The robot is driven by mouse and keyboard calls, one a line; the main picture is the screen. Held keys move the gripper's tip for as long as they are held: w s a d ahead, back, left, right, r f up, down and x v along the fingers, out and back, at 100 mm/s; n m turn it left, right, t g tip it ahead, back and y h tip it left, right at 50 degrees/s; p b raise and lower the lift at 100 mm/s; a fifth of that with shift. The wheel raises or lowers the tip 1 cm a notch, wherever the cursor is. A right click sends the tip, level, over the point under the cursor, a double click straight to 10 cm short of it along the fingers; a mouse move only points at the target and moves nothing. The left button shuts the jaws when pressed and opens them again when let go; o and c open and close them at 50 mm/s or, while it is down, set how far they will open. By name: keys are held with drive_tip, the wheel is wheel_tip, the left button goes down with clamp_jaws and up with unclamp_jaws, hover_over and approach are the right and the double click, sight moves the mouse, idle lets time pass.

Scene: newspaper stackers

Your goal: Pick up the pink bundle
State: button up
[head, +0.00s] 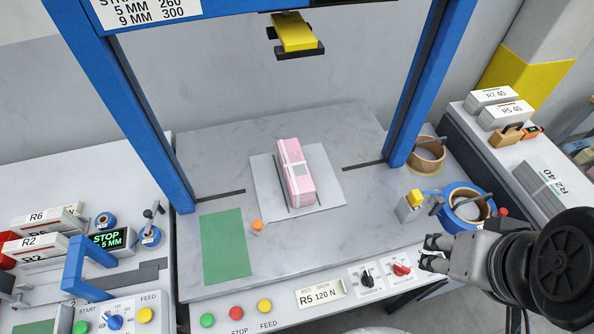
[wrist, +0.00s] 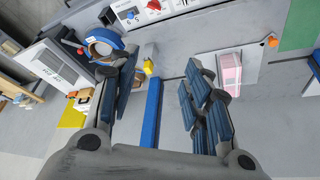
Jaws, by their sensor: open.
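The pink bundle (head: 296,173) is a pink and white striped block with a white band around it. It lies on a light square plate (head: 328,185) in the middle of the machine table, under the blue frame. My gripper (head: 432,252) is at the lower right of the head view, over the table's front edge, well apart from the bundle. In the wrist view my gripper (wrist: 165,85) has its fingers spread and nothing between them. The bundle (wrist: 230,72) shows there beyond the right finger, partly hidden by it.
A blue frame (head: 432,75) stands over the table, with a yellow press head (head: 293,32) above the bundle. A green mat (head: 224,246) and an orange knob (head: 257,226) are left of the plate. A blue strap roll (head: 462,205) and a yellow-topped block (head: 411,204) stand near my gripper.

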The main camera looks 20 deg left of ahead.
sight(295, 164)
drive_tip(key=shift+o, duration=0.3)
